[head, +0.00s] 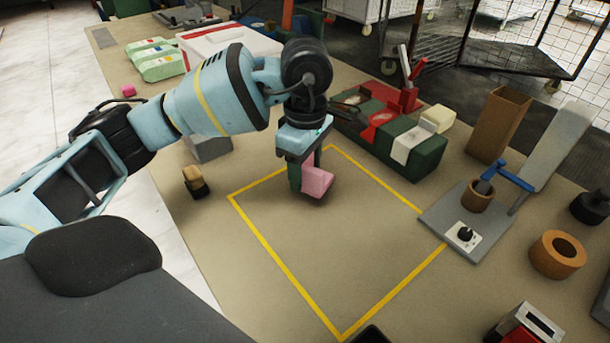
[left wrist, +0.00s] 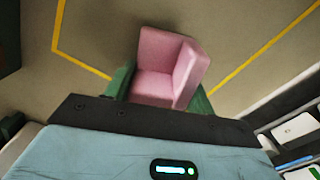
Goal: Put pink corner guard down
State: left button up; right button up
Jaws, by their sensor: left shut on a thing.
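The pink corner guard (head: 317,181) is an L-shaped foam block. My left gripper (head: 308,176) is shut on it, near the far corner of the yellow-taped square (head: 290,262) on the table. In the left wrist view the corner guard (left wrist: 168,68) sits between the two green fingers (left wrist: 160,88), with its upright flange on the right. I cannot tell whether its underside touches the table. My right gripper is not in view.
A green block holder (head: 420,155) with red and white pieces stands behind the square. A grey press (head: 465,205) with a blue handle, a tape roll (head: 557,254) and a cardboard box (head: 498,124) stand on the right. The taped square's middle is clear.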

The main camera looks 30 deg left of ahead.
aim_at(305, 177)
pick_arm(q)
jog(key=shift+w+a, duration=0.25)
jog(key=shift+w, duration=0.05)
jog(key=shift+f, duration=1.8)
jog(key=shift+f, duration=0.2)
jog(key=o, duration=1)
jog(key=shift+c, duration=0.2)
jog(key=shift+r, duration=0.2)
notch_tip(305, 177, up, 12)
jog(key=shift+r+p, duration=0.1)
jog(key=shift+p, duration=0.25)
